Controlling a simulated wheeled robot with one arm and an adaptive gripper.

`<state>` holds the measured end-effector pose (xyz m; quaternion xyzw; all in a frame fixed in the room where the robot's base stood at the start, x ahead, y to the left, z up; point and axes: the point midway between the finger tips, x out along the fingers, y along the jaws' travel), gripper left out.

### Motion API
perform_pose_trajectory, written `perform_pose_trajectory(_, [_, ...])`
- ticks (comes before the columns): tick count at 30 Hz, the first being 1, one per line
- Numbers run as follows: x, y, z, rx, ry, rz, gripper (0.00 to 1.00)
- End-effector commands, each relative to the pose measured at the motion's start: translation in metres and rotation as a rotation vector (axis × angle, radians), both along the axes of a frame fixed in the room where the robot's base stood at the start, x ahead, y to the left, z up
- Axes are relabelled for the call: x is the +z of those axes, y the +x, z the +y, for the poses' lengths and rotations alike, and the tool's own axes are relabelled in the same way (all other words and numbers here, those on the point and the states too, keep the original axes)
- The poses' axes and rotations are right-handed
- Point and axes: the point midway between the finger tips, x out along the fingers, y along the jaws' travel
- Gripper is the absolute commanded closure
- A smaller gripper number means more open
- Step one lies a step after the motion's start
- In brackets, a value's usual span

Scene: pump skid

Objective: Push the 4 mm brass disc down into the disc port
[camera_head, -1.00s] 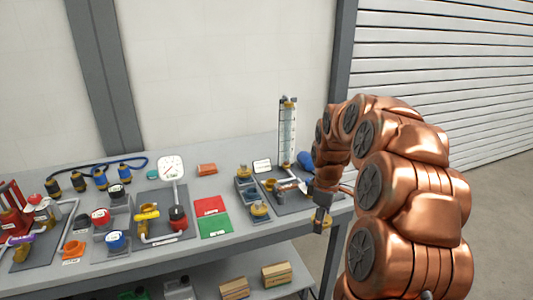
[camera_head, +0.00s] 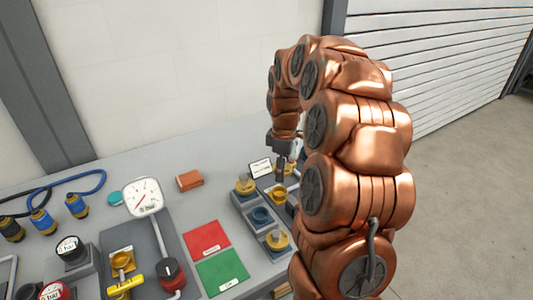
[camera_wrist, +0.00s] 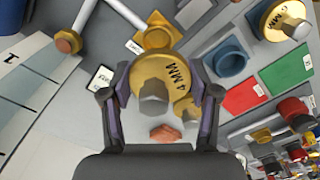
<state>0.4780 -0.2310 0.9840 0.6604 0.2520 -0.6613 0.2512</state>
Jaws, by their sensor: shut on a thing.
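The brass disc (camera_wrist: 163,72) marked "4 MM", with a grey hex knob, lies between the fingers of my gripper (camera_wrist: 160,88) in the wrist view. The fingers are shut on it. The yellow disc port (camera_wrist: 157,31) shows just beyond the disc, partly covered by it, so the disc seems offset from the port in this view. I cannot tell the gap in height between them. In the head view my gripper (camera_head: 281,172) points down over the skid plate at the right. The held disc is hard to make out there.
A grey rack (camera_head: 247,212) left of the gripper holds two other brass discs (camera_head: 245,185) (camera_head: 277,240) and an empty blue seat (camera_head: 261,216). A small sign (camera_head: 260,168) and grey pipes (camera_wrist: 112,14) stand close by. Red and green mats (camera_head: 207,238) (camera_head: 222,271) lie farther left.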

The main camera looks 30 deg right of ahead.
Motion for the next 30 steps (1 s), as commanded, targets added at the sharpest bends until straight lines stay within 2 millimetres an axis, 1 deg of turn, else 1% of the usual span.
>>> perform_pose_trajectory(5, [-0.001,0.000,0.000,0.000,0.000,0.000,0.81])
perform_pose_trajectory(11, [-0.010,0.000,0.001,0.002,0.000,0.001,0.81])
perform_pose_trajectory(30, [-0.057,-0.001,0.000,0.000,-0.001,0.001,0.81])
